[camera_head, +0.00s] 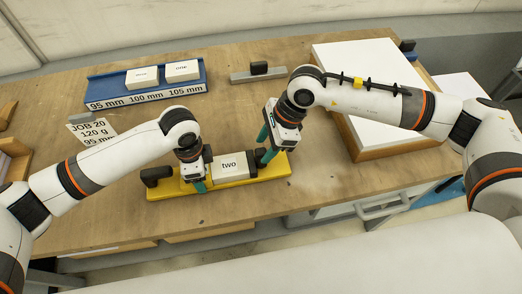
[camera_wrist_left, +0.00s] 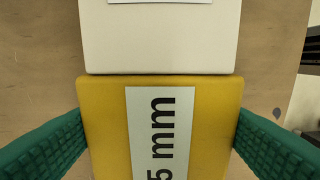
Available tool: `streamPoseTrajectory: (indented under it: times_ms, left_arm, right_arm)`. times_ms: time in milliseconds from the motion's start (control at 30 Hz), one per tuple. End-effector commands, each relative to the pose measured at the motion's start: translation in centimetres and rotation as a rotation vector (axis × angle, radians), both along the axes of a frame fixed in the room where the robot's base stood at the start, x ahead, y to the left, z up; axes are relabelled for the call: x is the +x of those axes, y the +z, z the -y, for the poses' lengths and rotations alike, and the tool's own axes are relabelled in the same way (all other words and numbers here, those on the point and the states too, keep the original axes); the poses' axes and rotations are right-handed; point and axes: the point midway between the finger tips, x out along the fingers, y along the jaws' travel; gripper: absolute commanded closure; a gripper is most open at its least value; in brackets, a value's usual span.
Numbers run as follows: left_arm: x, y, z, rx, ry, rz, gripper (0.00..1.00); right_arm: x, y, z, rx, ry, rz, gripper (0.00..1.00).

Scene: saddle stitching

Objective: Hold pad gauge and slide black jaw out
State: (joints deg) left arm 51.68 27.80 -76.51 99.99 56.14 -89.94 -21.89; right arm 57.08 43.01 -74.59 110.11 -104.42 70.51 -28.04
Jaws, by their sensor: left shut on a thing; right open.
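The yellow pad gauge (camera_head: 165,191) lies near the front edge of the table, with a white pad marked "two" (camera_head: 233,171) on it. A black block stands at its left end (camera_head: 155,175), and a black jaw (camera_head: 260,156) is at its right end. My left gripper (camera_head: 198,183) is shut on the gauge left of the pad. In the left wrist view its teal fingers flank the yellow body (camera_wrist_left: 105,130), which has a label ending "5 mm"; the white pad (camera_wrist_left: 160,45) lies beyond. My right gripper (camera_head: 268,145) is open, its teal fingers at the black jaw; contact is unclear.
A blue rack (camera_head: 145,99) marked 95, 100 and 105 mm holds two white pads behind. A grey bar with a black block (camera_head: 258,71) lies at the back. A printed job card (camera_head: 90,130) is at left. A large white stack (camera_head: 365,80) stands at right.

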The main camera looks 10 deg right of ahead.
Motion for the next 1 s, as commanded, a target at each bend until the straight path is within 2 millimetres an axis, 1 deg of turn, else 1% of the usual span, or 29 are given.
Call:
streamPoseTrajectory:
  times_ms: [33,200,333,567,600,633,867,900,1000]
  left_arm:
    - [0.1,0.1,0.0,-0.002,0.0,0.002,0.69]
    - [0.1,0.1,0.0,-0.002,0.0,0.002,0.69]
    - [0.1,0.1,0.0,-0.002,0.0,0.002,0.69]
    - [0.1,0.1,0.1,-0.002,0.0,0.002,0.69]
    - [0.1,0.1,0.1,-0.002,0.0,0.002,0.69]
    - [0.1,0.1,0.1,-0.002,0.0,0.002,0.69]
    - [0.1,0.1,0.1,-0.002,0.0,0.002,0.69]
    - [0.1,0.1,0.1,-0.002,0.0,0.002,0.69]
    - [0.1,0.1,0.1,-0.002,0.0,0.002,0.69]
  right_arm:
    - [-0.1,-0.8,-0.4,0.0,0.001,-0.003,0.53]
    - [0.0,-2.5,-1.1,0.0,-0.001,-0.001,0.53]
    - [0.0,-3.1,-1.3,0.0,0.0,-0.001,0.53]
    - [0.0,-3.2,-1.3,-0.001,-0.001,0.0,0.53]
    - [0.0,-3.2,-1.3,-0.001,-0.001,0.0,0.54]
    - [0.0,-3.1,-1.3,-0.001,-0.001,0.0,0.59]
    - [0.0,-3.1,-1.3,-0.001,-0.001,0.0,0.97]
    - [0.0,-3.1,-1.3,0.0,-0.001,0.0,1.0]
    - [0.0,-3.1,-1.3,0.0,-0.001,0.0,1.0]
